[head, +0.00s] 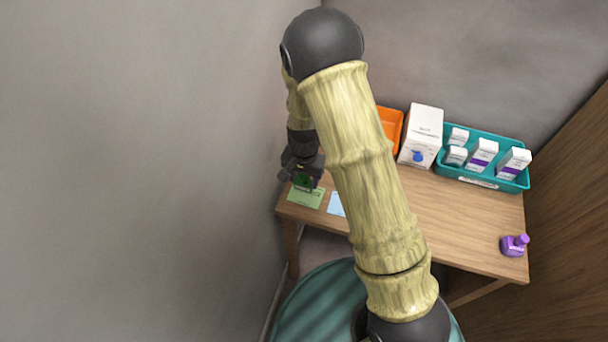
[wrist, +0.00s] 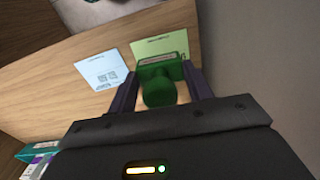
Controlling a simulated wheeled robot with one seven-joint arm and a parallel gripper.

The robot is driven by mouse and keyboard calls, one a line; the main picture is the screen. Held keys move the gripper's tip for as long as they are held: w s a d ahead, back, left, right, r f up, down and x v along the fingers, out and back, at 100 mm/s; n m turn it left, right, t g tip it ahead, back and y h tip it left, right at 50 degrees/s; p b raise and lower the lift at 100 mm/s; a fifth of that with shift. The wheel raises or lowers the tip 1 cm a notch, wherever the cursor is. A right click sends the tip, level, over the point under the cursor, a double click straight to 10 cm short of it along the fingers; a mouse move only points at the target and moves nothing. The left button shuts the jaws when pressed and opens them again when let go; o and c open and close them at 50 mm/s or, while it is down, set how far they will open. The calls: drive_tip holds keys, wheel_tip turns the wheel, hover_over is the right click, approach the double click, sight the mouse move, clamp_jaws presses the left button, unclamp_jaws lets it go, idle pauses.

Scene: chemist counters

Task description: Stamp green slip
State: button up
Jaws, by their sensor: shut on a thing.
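The green slip (head: 305,198) lies on the wooden counter near its front left corner. It also shows in the wrist view (wrist: 160,45). My gripper (head: 303,181) is shut on a green stamp (wrist: 158,88), which sits between its two dark fingers. The stamp is at the edge of the green slip and covers part of it. I cannot tell whether the stamp touches the slip. A pale blue slip (wrist: 101,70) lies beside the green one, and my arm partly hides it in the head view (head: 335,204).
A purple stamp (head: 514,245) stands at the counter's front right. A teal tray (head: 485,182) with several small boxes, a white box (head: 421,136) and an orange tray (head: 391,124) are at the back. The counter's middle right (head: 450,215) is clear. A wall closes the left side.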

wheel_tip(320, 180, down, 6)
drive_tip(key=b, duration=0.5)
drive_tip(key=shift+f+b, duration=0.35)
drive_tip(key=shift+f, duration=0.25)
idle(2.5)
drive_tip(key=shift+r, duration=0.1)
drive_tip(key=shift+r+p, duration=2.95)
drive_tip(key=shift+r, duration=0.55)
drive_tip(key=shift+f, duration=0.1)
